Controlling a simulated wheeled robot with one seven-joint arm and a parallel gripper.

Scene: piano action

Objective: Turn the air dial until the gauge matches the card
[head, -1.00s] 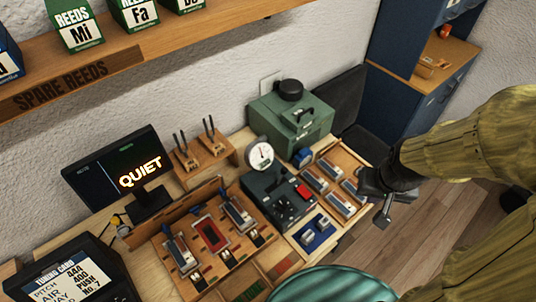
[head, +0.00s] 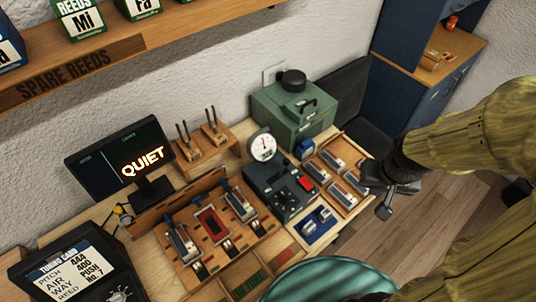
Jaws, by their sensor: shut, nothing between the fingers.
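The round white gauge (head: 262,147) stands on the bench behind a dark green control box (head: 268,178). Its needle looks roughly upright, but the scale is too small to read. A black dial (head: 284,196) sits on the box's sloped front, beside a red button (head: 306,182). My gripper (head: 384,212) is shut and empty, in the air to the right of the box and past the bench's right edge, apart from the dial.
A tray of grey reed blocks (head: 337,172) lies between my gripper and the control box. A small blue tray (head: 318,226) is in front. A wooden jig (head: 208,232) stands left of the box. A screen (head: 120,160) reads QUIET. A green case (head: 291,112) stands behind.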

